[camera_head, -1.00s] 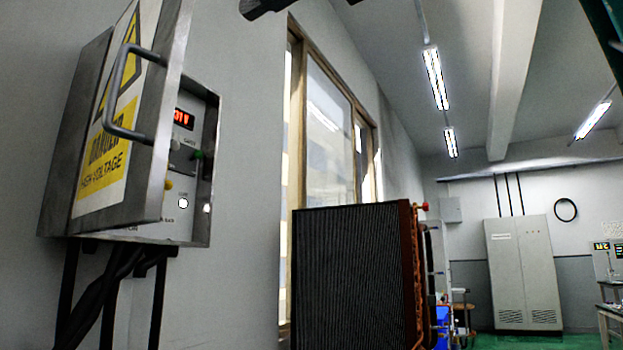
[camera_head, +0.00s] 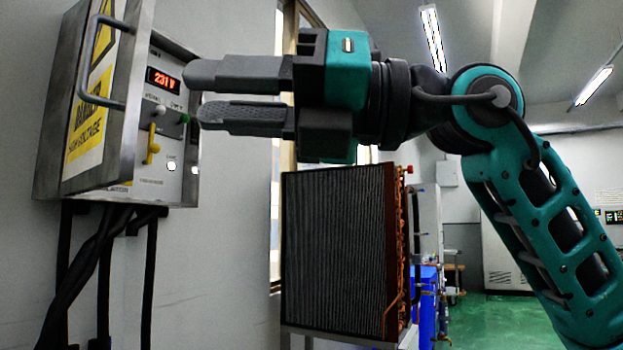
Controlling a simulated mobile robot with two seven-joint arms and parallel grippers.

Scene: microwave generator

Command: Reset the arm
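My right arm (camera_head: 530,215) comes in from the right. Its gripper (camera_head: 196,94) points left, with its two grey fingers apart and nothing between them. The box has a red display (camera_head: 162,80) reading 231 V, a yellow switch (camera_head: 152,145) and white round buttons. Its door (camera_head: 92,110), with a metal handle and a high-voltage warning sign, stands open. My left gripper is not in view.
Black cables (camera_head: 85,260) hang below the box. A large finned radiator unit (camera_head: 335,250) stands below the gripper, on a stand. Behind it are a blue object (camera_head: 428,300), a grey cabinet (camera_head: 505,265) and green floor (camera_head: 490,325). A window is on the wall.

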